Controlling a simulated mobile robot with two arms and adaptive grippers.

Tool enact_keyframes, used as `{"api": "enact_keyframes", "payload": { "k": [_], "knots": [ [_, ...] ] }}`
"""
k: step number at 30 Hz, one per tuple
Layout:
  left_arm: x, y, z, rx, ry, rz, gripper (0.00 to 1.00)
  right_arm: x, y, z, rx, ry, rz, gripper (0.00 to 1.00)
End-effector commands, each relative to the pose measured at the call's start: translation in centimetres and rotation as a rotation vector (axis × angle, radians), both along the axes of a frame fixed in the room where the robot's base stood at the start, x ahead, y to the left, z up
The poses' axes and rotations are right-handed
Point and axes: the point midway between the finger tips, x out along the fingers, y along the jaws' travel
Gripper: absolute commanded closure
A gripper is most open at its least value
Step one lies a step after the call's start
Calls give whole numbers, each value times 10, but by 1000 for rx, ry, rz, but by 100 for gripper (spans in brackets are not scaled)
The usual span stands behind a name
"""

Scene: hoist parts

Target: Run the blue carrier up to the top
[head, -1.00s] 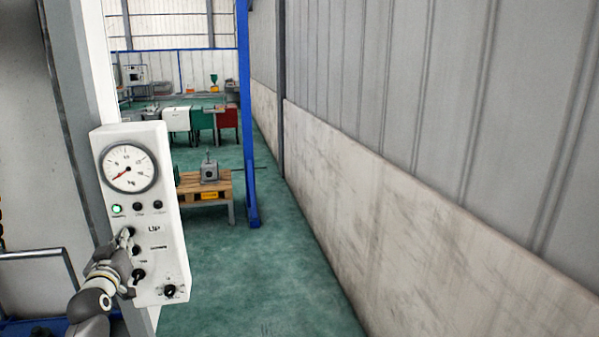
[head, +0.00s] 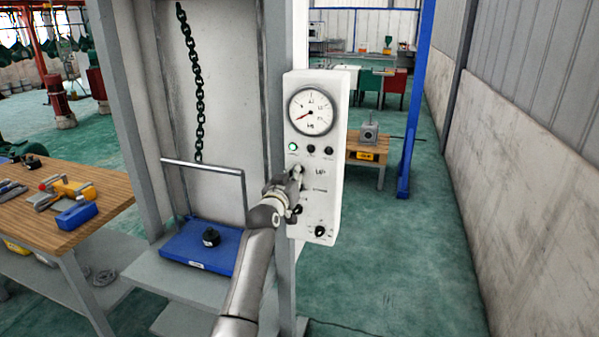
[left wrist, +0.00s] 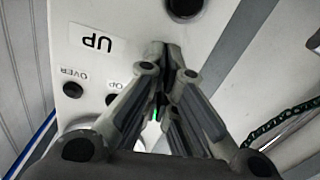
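The blue carrier (head: 190,250) is low in the grey hoist frame, with an upright grey handle frame and a small black weight (head: 211,237) on it. A green chain (head: 198,90) hangs above it. The white control box (head: 333,215) is on the frame's right post, with a dial (head: 310,111), a lit green lamp and an "UP" label. My left gripper (head: 298,178) is at the box beside that label. In the left wrist view its fingers (left wrist: 165,52) come together at the panel; the control at their tips is hidden. My right gripper is out of view.
A wooden workbench (head: 110,212) with tools and a blue block stands left of the hoist. A pallet table (head: 372,150) with a grey part is behind the box, near a blue post (head: 414,110). The green floor at right is clear.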

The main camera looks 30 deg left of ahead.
Motion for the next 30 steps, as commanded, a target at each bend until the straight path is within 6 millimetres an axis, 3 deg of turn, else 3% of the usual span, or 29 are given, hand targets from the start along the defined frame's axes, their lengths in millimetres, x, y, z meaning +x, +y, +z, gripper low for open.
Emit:
{"api": "enact_keyframes", "payload": {
  "k": [6, 30],
  "knots": [
    [9, 3, 0, 1, 0, 1, 100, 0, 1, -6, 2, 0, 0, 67],
    [9, 3, 0, 0, 0, 1, 100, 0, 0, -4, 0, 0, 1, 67]
  ]
}}
